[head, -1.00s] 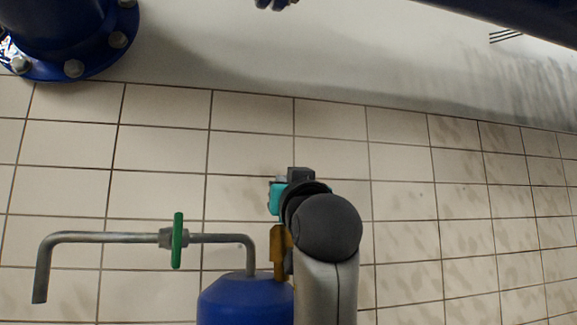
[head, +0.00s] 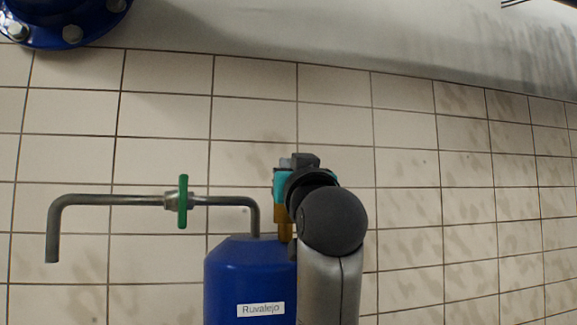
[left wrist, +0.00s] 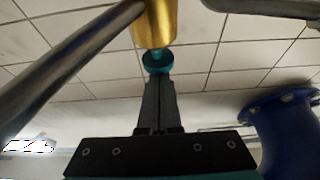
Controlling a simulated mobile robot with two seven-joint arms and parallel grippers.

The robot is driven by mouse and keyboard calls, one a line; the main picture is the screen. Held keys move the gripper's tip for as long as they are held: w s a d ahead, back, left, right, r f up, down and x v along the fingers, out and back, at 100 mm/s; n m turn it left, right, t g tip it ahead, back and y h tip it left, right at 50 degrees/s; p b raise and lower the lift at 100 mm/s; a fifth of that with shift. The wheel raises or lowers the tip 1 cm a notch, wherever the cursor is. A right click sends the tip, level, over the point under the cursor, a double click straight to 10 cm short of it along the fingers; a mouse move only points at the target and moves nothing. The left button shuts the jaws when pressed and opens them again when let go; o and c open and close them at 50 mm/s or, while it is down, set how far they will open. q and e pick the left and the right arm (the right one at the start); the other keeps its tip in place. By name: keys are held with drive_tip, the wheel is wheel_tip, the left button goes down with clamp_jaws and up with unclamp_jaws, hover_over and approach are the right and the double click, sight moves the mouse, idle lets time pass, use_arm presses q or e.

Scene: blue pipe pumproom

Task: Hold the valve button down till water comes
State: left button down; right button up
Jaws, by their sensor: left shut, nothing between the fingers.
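A blue tank (head: 232,275) with a "Ruvalejo" label stands at the lower middle of the head view. A brass valve body (head: 284,225) rises from its top, partly hidden by my arm. In the left wrist view the brass body (left wrist: 155,22) has a small stem and a round teal button (left wrist: 157,62). My left gripper (head: 302,162) is above the brass body in the head view, its fingertips hidden. In the left wrist view the shut gripper (left wrist: 157,82) has its fingertips at the button, seemingly touching. I cannot tell whether the button is pressed in. My right gripper is not in view.
A grey pipe (head: 110,200) with a green handle (head: 183,202) runs left from the tank and bends down at its open end. No water shows there. A tiled wall (head: 430,220) lies behind. A blue flange (head: 60,25) is at the upper left.

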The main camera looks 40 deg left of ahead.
use_arm(q)
drive_tip(key=shift+f, duration=0.6)
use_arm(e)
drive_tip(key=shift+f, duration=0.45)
use_arm(q)
drive_tip(key=shift+f, duration=0.15)
idle(1.7)
